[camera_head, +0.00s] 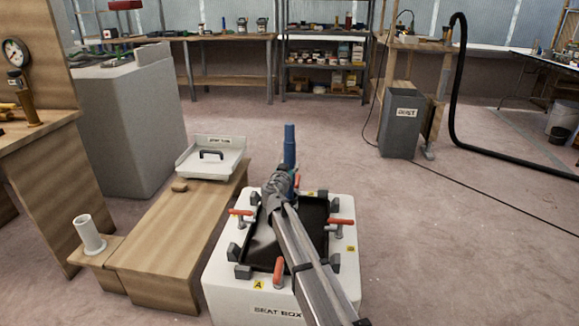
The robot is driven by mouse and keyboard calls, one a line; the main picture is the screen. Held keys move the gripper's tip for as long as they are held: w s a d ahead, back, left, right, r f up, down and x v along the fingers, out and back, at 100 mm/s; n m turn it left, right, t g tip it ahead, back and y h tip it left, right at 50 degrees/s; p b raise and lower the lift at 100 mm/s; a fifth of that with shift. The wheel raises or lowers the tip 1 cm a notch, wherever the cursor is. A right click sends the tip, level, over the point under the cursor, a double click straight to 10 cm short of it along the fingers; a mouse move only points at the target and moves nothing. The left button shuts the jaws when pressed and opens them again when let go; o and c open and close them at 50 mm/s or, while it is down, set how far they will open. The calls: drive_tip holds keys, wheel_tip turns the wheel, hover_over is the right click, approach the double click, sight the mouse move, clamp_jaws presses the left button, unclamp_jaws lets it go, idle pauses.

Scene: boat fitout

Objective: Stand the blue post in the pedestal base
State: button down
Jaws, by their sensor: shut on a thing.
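The blue post (290,144) stands up from my gripper (283,174), near the far edge of the seat box in the picture. It looks about upright. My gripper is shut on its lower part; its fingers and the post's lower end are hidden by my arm. A white tube-like piece (90,236) with an open top, which looks like the pedestal base, stands at the left end of the low wooden bench. It leans slightly in the picture. The gripper and post are well to its right and apart from it.
The white seat box (225,277) with red-handled clamps and a black recess lies under my arm. A wooden bench (165,240) carries a white tray (215,168) with a dark handle. A grey bin (400,130) and black hose are at right. Floor beyond is clear.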

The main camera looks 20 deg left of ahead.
drive_tip(key=shift+f+b, duration=1.9)
drive_tip(key=shift+f, duration=0.05)
drive_tip(key=shift+c, duration=0.4)
unclamp_jaws()
drive_tip(key=shift+s, duration=0.1)
drive_tip(key=s+d, duration=0.1)
drive_tip(key=s, duration=1)
drive_tip(key=shift+s, duration=0.4)
drive_tip(key=shift+d, duration=0.1)
